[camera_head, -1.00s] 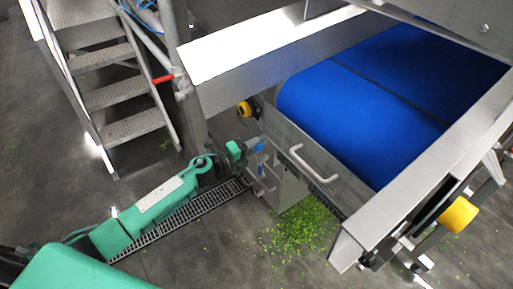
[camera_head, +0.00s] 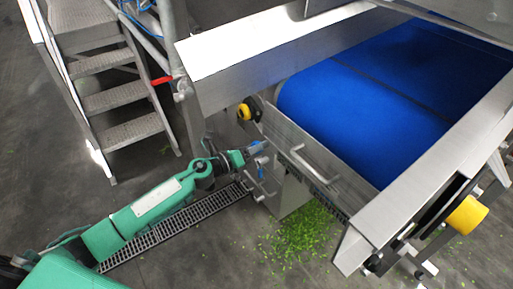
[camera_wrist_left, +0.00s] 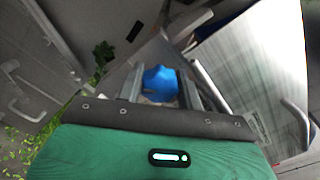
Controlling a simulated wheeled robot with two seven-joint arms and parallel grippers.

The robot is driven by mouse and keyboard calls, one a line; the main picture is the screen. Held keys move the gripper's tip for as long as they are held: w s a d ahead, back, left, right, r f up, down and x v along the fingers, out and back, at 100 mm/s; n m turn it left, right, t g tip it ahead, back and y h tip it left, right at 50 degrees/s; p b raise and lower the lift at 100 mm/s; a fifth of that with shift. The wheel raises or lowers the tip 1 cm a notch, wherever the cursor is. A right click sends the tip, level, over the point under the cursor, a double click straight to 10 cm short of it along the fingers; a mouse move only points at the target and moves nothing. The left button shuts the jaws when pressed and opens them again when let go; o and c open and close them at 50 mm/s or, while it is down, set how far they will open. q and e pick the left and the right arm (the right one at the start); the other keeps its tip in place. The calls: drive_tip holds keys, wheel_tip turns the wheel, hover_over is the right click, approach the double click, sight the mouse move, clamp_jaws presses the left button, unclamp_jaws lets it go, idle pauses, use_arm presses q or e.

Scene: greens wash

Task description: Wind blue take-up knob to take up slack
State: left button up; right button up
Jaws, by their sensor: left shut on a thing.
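The blue take-up knob (camera_wrist_left: 160,80) sits between the two fingers of my left gripper (camera_wrist_left: 161,88) in the left wrist view. Its lobed blue face shows past the gripper's dark front edge. In the head view the blue knob (camera_head: 256,147) is a small patch below the conveyor's near-left corner, partly hidden by the gripper. My left gripper (camera_head: 248,153) reaches it from the left and is shut on it. How far the knob is turned cannot be told. The blue conveyor belt (camera_head: 365,105) lies on its steel frame. My right gripper is out of view.
A steel guard with a bar handle (camera_head: 313,164) is right of the gripper. Metal steps (camera_head: 113,98) stand upper left. Green scraps (camera_head: 303,228) and a drain grate (camera_head: 175,226) are on the floor.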

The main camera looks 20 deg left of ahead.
use_arm(q)
drive_tip(key=shift+f, duration=0.15)
drive_tip(key=o, duration=1)
drive_tip(key=shift+s+a, duration=0.1)
drive_tip(key=shift+s+a, duration=0.2)
drive_tip(key=shift+s, duration=0.05)
drive_tip(key=shift+b+v, duration=1.55)
drive_tip(key=shift+v, duration=4.95)
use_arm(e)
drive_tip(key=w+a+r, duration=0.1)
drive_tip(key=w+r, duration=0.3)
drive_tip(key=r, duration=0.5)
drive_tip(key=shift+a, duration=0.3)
